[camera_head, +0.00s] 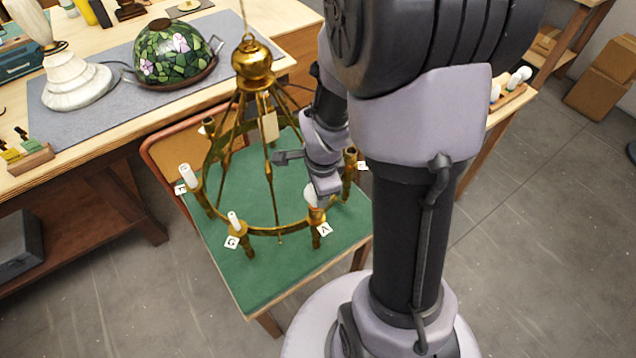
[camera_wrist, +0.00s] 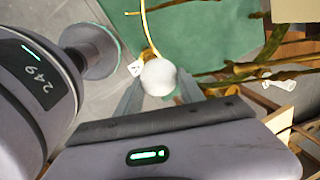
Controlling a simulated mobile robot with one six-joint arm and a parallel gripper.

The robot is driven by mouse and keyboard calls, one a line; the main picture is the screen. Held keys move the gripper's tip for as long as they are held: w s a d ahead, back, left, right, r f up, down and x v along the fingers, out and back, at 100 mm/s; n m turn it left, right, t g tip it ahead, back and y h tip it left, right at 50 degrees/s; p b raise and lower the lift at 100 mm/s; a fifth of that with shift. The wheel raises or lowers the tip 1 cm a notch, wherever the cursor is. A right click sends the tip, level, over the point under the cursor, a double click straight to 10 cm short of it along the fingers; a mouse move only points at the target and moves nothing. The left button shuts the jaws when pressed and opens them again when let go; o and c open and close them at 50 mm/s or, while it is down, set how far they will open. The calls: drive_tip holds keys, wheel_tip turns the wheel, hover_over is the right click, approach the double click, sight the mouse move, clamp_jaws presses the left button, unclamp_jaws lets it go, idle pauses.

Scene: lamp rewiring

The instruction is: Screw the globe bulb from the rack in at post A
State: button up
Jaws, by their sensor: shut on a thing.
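The white globe bulb (camera_wrist: 159,77) is between the two fingers of my gripper (camera_wrist: 160,88) in the wrist view. The gripper is shut on it. In the head view my gripper (camera_head: 318,194) points down at the near right of the brass chandelier (camera_head: 252,62), and part of the bulb (camera_head: 310,196) shows beside it. The bulb is at the top of post A (camera_head: 316,216), which carries a white tag "A" (camera_head: 324,230). The fingers hide the bulb's base, so I cannot tell how far it sits in the socket.
Other posts have a white sleeve (camera_head: 187,175) and a thin candle bulb (camera_head: 233,221). A bulb rack (camera_head: 511,96) is at the right. A green stained-glass shade (camera_head: 170,55) sits on the workbench at the left.

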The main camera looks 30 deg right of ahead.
drive_tip(key=shift+f+m+b, duration=0.1)
drive_tip(key=shift+m+b, duration=0.25)
drive_tip(key=shift+m, duration=0.35)
drive_tip(key=shift+w+f+m+b, duration=0.1)
drive_tip(key=shift+f+m+b, duration=0.25)
drive_tip(key=shift+m+b, duration=0.65)
clamp_jaws()
drive_tip(key=m+h+b, duration=0.1)
drive_tip(key=m+b, duration=0.2)
drive_tip(key=b, duration=0.2)
drive_tip(key=shift+a, duration=0.2)
drive_tip(key=shift+s+r+m+g+b, duration=0.15)
drive_tip(key=shift+s+m+g+b, duration=0.15)
drive_tip(key=shift+m+b, duration=0.3)
drive_tip(key=shift+r+m, duration=0.25)
drive_tip(key=shift+m, duration=0.05)
drive_tip(key=shift+w, duration=0.1)
